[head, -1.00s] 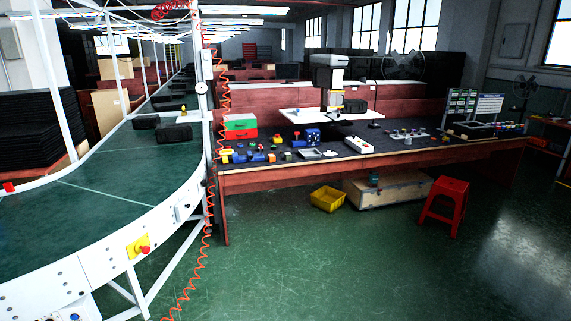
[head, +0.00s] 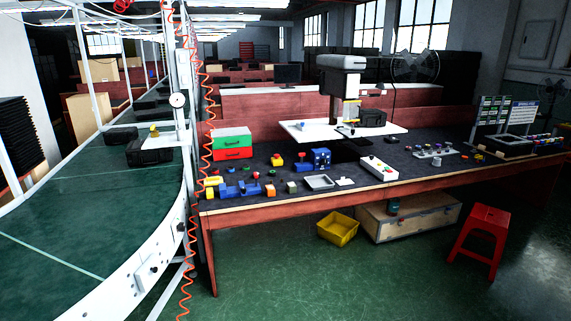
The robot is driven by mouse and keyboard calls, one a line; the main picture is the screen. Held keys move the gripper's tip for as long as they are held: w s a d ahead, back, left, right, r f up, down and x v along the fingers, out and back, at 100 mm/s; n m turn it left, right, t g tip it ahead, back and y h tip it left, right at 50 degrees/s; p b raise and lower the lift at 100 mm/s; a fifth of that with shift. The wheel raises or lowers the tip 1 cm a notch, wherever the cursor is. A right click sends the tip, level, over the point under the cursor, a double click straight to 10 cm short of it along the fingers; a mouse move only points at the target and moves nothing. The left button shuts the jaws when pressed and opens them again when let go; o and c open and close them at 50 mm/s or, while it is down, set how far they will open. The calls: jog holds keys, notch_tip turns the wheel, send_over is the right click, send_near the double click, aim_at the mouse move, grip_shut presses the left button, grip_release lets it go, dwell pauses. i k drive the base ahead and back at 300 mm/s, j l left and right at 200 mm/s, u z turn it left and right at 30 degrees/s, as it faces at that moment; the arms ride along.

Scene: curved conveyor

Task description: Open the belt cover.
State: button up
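The curved conveyor (head: 85,225) runs along the left in the head view, with a green belt and a white side frame. On its side frame is a small grey-white box or latch plate (head: 148,268). Black cases (head: 150,152) sit on the belt farther back, one with a small yellow item on top. I cannot tell which part is the belt cover. My gripper is not in view.
A long workbench (head: 400,190) with small coloured parts and tools stands to the right of the conveyor. A yellow bin (head: 338,229), a wooden crate (head: 412,214) and a red stool (head: 481,240) are on the floor. A coiled orange hose (head: 203,130) hangs by the conveyor post. The front floor is clear.

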aim_at(345, 62)
jog(key=i, duration=1.85)
